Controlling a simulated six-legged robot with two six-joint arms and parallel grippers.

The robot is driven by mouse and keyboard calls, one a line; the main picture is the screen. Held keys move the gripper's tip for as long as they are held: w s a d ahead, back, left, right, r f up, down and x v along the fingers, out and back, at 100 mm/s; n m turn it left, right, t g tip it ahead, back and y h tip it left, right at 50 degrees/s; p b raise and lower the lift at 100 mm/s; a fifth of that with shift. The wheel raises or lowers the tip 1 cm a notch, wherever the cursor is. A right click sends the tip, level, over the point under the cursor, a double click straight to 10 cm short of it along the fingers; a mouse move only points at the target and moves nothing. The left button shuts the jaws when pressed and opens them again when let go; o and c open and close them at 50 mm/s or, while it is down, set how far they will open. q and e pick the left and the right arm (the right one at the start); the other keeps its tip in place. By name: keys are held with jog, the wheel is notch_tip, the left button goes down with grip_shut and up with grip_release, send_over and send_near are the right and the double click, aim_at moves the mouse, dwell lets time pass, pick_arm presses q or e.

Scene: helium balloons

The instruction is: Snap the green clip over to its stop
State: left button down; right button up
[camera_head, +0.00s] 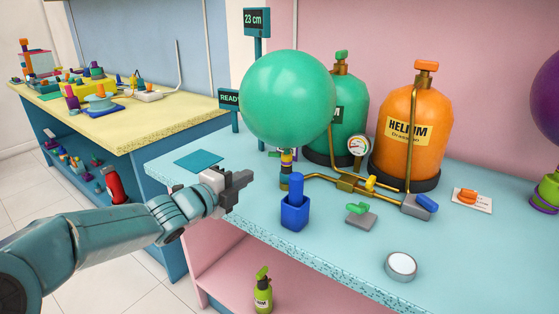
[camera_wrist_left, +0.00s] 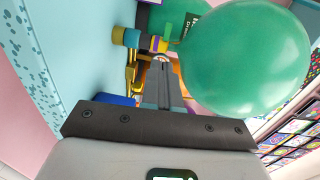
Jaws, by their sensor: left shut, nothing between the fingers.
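My left gripper (camera_head: 243,180) is shut and empty above the table's left front part, well left of the clip. An inflated green balloon (camera_head: 287,98) sits on the banded nozzle (camera_head: 287,161); the balloon also fills the wrist view's upper right (camera_wrist_left: 245,55). My right gripper is not in view.
Brass pipes (camera_head: 325,179) with a yellow and a blue handle run behind. Green and orange helium tanks (camera_head: 408,135) stand at the back.

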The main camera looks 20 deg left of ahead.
pick_arm(q)
jog(key=f+v, duration=0.1)
jog(key=v, duration=0.7)
jog(key=shift+s+b, duration=0.4)
jog(key=shift+b, duration=0.05)
jog(key=shift+a, duration=0.1)
jog(key=s+d+f+n+g, duration=0.1)
jog(key=d+f+n+g, duration=0.3)
jog(key=f, duration=0.6)
jog(key=s+d+f+n+g+y, duration=0.15)
jog(key=f+n, duration=0.35)
jog(key=f, duration=0.5)
jog(key=s+d+f+n+g, duration=0.1)
jog(key=s+d+f+n, duration=0.3)
jog(key=f, duration=0.6)
jog(key=s+d+f+n+g, duration=0.35)
jog(key=s+f+n, duration=0.25)
jog(key=s+f, duration=0.3)
jog(key=s+d+f+n+g, duration=0.3)
jog(key=s+f+n+g, duration=0.2)
jog(key=s+f, duration=0.4)
notch_tip(320, 180, up, 15)
jog(key=s+p, duration=0.1)
jog(key=p, duration=1.3)
